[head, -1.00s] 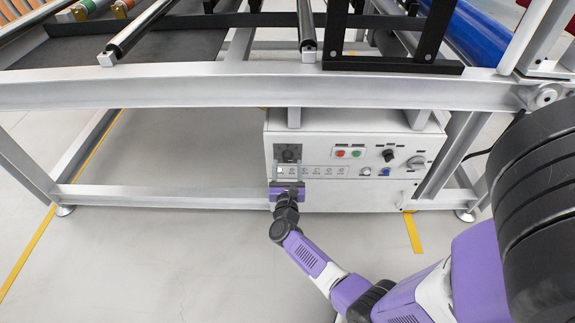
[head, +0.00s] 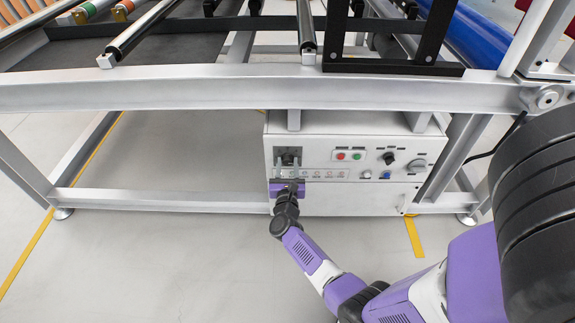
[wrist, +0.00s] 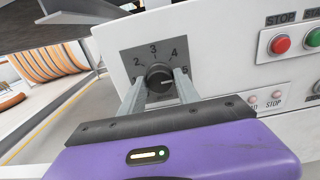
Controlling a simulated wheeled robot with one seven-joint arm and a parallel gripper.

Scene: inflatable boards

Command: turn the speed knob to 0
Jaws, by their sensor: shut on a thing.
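The speed knob (wrist: 158,76) is a round black dial on a grey plate, with the figures 2 to 5 visible around its top. Its white mark points to the right, towards the 5 side. The 0 is not visible. My gripper (wrist: 160,83) has one grey finger on each side of the knob and is shut on it. In the head view, my gripper (head: 288,164) reaches up to the knob (head: 289,156) at the left of the white control box.
The control box (head: 345,195) carries a red and a green button (head: 348,155), a black selector (head: 389,158) and a grey switch (head: 416,165) to the right. A metal frame beam (head: 180,94) runs above the box. The floor to the left is clear.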

